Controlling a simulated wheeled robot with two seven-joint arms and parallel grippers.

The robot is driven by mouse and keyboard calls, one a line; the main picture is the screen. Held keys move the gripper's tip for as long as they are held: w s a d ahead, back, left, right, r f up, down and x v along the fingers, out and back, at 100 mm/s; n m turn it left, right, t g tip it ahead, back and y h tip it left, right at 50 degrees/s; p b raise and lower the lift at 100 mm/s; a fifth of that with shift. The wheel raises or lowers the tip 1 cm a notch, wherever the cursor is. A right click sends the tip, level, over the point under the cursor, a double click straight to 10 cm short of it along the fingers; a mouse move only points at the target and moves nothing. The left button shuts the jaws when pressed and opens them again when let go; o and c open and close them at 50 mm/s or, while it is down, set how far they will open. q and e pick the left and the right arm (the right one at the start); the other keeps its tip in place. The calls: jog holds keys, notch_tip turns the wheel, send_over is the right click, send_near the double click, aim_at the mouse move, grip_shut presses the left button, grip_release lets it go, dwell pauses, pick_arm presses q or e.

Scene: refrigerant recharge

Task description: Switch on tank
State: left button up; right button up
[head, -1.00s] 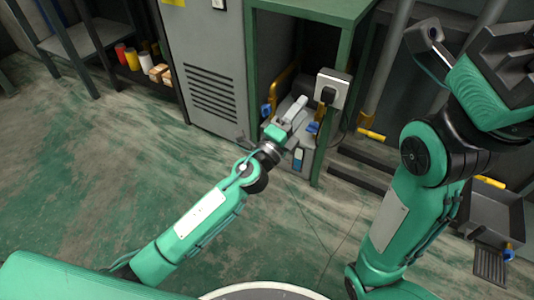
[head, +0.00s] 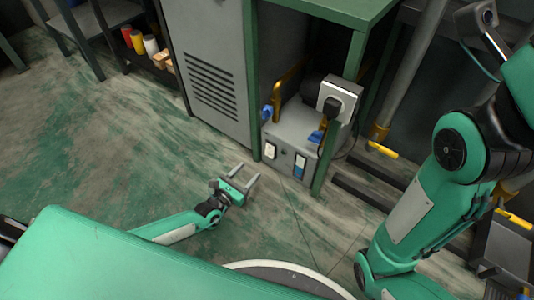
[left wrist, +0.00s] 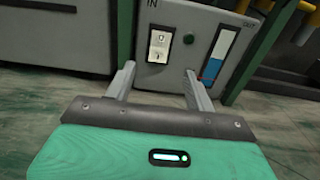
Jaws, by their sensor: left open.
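The tank (head: 292,128) is a grey box under the green bench, with blue valve handles on top. Its front has a white rocker switch (head: 270,150) and a blue-and-white level gauge (head: 300,165). In the left wrist view the switch (left wrist: 159,46) sits below the label IN, with a dark green round light (left wrist: 189,39) beside it and the gauge (left wrist: 218,56) at the right. I cannot tell the switch's position for sure. My left gripper (head: 248,172) is open and empty, in front of the tank and apart from it, its fingers pointing toward the panel. My right gripper is out of view.
The floor (head: 110,150) in front is clear. Yellow-handled gear lies at the right.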

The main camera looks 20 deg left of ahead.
aim_at(269, 150)
pick_arm(q)
jog(key=b+x, duration=0.3)
jog(key=x, duration=0.6)
jog(key=shift+w+d+f+b, duration=0.1)
jog(key=shift+w+f+b, duration=0.1)
jog(key=shift+w+b, duration=0.2)
jog(key=shift+w+d+r, duration=0.1)
jog(key=shift+w+d, duration=0.1)
jog(key=shift+w, duration=0.15)
